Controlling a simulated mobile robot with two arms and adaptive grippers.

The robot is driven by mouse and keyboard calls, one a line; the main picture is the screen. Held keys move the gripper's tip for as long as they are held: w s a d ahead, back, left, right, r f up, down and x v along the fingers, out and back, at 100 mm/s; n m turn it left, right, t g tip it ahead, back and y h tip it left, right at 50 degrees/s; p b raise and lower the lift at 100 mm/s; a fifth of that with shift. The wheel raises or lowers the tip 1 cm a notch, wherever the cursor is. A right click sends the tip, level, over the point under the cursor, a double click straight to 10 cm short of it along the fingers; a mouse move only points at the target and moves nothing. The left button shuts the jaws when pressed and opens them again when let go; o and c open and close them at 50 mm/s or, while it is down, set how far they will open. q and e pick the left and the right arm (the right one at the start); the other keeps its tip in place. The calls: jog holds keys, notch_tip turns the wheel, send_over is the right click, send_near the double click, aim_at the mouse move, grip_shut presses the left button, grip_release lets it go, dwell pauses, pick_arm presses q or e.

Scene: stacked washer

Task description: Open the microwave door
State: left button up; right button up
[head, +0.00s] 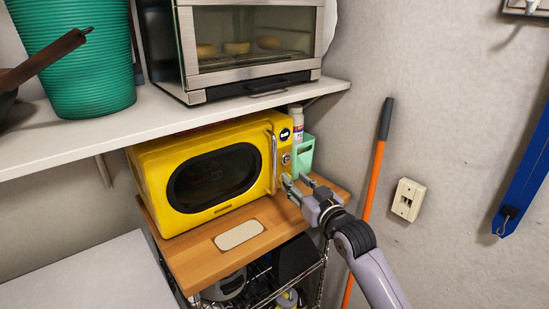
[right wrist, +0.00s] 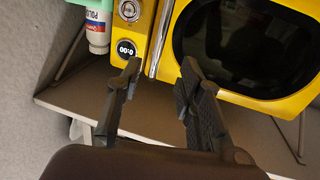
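The yellow microwave (head: 160,165) stands on a wooden shelf, its door shut. A vertical chrome handle (head: 273,160) runs along the right side of the door, beside a control panel with a dial and a round display. My right gripper (head: 296,181) is in front of the lower right of the microwave, open and empty. In the right wrist view, the gripper (right wrist: 162,70) has its two fingers spread. The handle (right wrist: 160,40) shows beyond the fingertips, in line with the gap. I cannot tell whether anything touches. My left gripper is not in view.
The wooden shelf (head: 190,262) has a pale plate on its front. A white shelf (head: 90,144) above holds a toaster oven (head: 245,45) and a green basket (head: 80,60). A mint container (head: 304,154) stands right of the microwave. An orange pole (head: 372,190) leans on the wall.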

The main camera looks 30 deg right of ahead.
aim_at(276, 161)
jog(key=w+p, duration=0.1)
jog(key=w, duration=0.3)
jog(key=w+d+p, duration=0.1)
jog(key=w, duration=0.3)
jog(key=w+p, duration=0.1)
jog(key=w, duration=0.3)
jog(key=shift+w+d, duration=0.25)
jog(key=shift+w, duration=0.15)
grip_shut()
